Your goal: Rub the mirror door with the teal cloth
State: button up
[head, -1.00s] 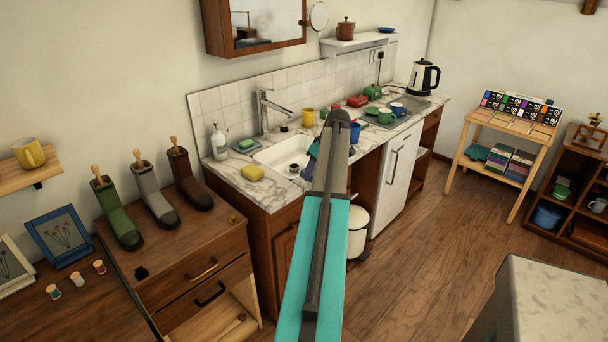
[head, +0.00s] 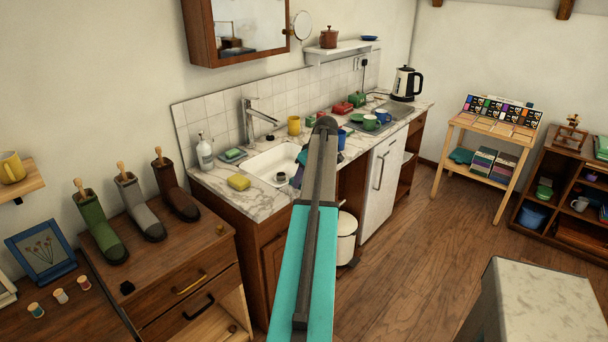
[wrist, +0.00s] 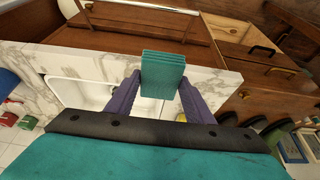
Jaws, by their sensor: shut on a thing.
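The mirror door (head: 248,22) is on a brown wooden wall cabinet above the sink, at the top of the head view. Its glass reflects part of the room, and its top is cut off by the frame. My gripper (wrist: 160,88) is shut on the folded teal cloth (wrist: 163,70), which sits between its purple fingers in the wrist view. In the head view my arm hides most of the gripper, and I cannot make out the cloth there. The gripper is over the sink and counter area, below and apart from the mirror door.
A round mirror (head: 302,25) juts out beside the cabinet. A tall tap (head: 249,115) stands behind the sink (head: 270,165). Boots (head: 100,225) stand on the left chest.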

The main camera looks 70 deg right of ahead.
jog(key=w+a+r+n, duration=0.1)
jog(key=w+a+r, duration=0.2)
jog(key=w+a, duration=1.25)
jog(key=w+a+r+n, duration=0.1)
jog(key=w+a+r, duration=0.1)
jog(key=w+a, duration=1.35)
jog(key=w+a+r, duration=0.2)
jog(key=a, duration=2)
jog(key=w+a+r+n+y, duration=0.1)
jog(key=w+a+r, duration=0.1)
jog(key=a, duration=2.1)
jog(key=shift+w+r+n, duration=0.15)
jog(key=shift+r+n, duration=0.15)
jog(key=shift+a, duration=0.15)
